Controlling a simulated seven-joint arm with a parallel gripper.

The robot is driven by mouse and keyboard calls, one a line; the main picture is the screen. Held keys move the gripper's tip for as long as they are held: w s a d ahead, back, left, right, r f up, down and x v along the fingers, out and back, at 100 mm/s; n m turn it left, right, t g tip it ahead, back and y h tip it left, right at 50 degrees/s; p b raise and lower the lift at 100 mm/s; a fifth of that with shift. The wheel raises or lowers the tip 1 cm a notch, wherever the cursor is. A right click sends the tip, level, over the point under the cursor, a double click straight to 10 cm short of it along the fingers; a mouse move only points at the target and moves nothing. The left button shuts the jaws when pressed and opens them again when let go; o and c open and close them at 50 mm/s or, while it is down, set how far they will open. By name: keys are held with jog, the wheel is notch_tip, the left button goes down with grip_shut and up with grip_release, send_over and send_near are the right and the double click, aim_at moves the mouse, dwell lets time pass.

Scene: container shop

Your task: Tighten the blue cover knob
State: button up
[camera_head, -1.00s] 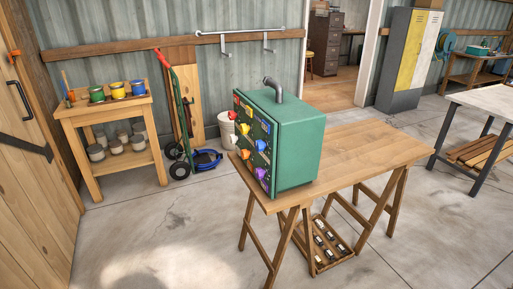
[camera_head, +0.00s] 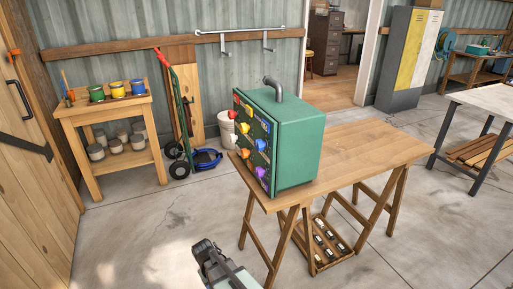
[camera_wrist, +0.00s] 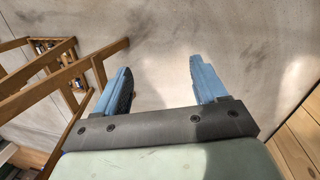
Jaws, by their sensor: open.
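A green box (camera_head: 297,150) with a bent grey pipe on top stands on a wooden trestle table in the head view. Its left, dark face carries several coloured knobs, among them red, yellow, white, orange and purple ones.
The wooden table (camera_head: 375,148) has free room right of the box. Its trestle legs and a low crate (camera_head: 318,262) stand near my gripper. A shelf with paint pots (camera_head: 115,100), a hand truck (camera_head: 178,110) and a white bucket (camera_head: 227,130) stand behind. Floor at left is clear.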

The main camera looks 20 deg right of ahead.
jog(key=w+r+n+t+h, duration=0.1)
jog(key=w+r+t+h, duration=0.1)
jog(key=w+r, duration=0.85)
jog(key=n+g+h, duration=0.2)
jog(key=n+h, duration=0.2)
jog(key=h, duration=1)
send_near(256, 146)
jog(key=d, duration=1)
jog(key=shift+s+d, duration=0.1)
jog(key=shift+s, duration=0.05)
jog(key=shift+m, duration=0.3)
jog(key=c, duration=1)
